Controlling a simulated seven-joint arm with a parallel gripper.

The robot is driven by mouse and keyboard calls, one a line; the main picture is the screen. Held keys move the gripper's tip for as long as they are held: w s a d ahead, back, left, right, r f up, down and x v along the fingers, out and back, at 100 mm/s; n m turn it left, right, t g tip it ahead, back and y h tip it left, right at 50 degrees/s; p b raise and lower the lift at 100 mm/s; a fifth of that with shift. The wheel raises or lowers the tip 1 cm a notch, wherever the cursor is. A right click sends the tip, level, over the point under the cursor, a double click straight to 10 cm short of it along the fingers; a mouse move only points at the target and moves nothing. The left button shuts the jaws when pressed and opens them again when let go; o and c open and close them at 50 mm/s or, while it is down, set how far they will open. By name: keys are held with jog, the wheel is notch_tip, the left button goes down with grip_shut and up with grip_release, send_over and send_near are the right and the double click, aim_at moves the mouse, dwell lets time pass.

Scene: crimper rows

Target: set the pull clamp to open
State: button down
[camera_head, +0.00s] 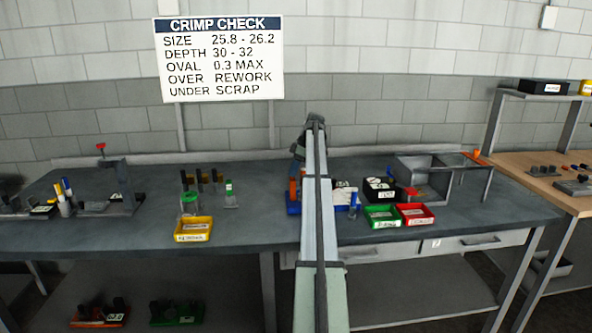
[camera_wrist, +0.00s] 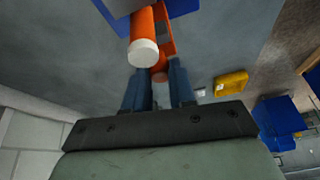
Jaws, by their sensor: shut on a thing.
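In the wrist view, the pull clamp appears as an orange body (camera_wrist: 143,28) with a round white end and an orange handle (camera_wrist: 167,38) beside it, over a blue base. My gripper (camera_wrist: 160,70) has its two blue fingers on either side of the handle's near end and is shut on it. In the head view, an orange part of the clamp (camera_head: 293,188) shows just left of my arm on a blue base (camera_head: 293,208). My arm hides the rest of the clamp and my fingers there. I cannot tell whether the clamp is open or closed.
A yellow bin (camera_head: 193,229) stands left of my arm, with dark upright pieces behind it. Green (camera_head: 381,217) and red (camera_head: 415,214) bins and a grey metal box (camera_head: 425,168) stand to the right. A grey fixture (camera_head: 122,190) stands at the left.

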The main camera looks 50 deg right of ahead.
jog(key=shift+w+a, duration=0.65)
jog(key=shift+a, duration=0.1)
jog(key=c, duration=0.9)
grip_release()
jog(key=shift+c, duration=0.2)
jog(key=shift+d+r, duration=0.1)
jog(key=v, duration=1.3)
jog(key=shift+r, duration=0.3)
jog(key=shift+s, duration=0.1)
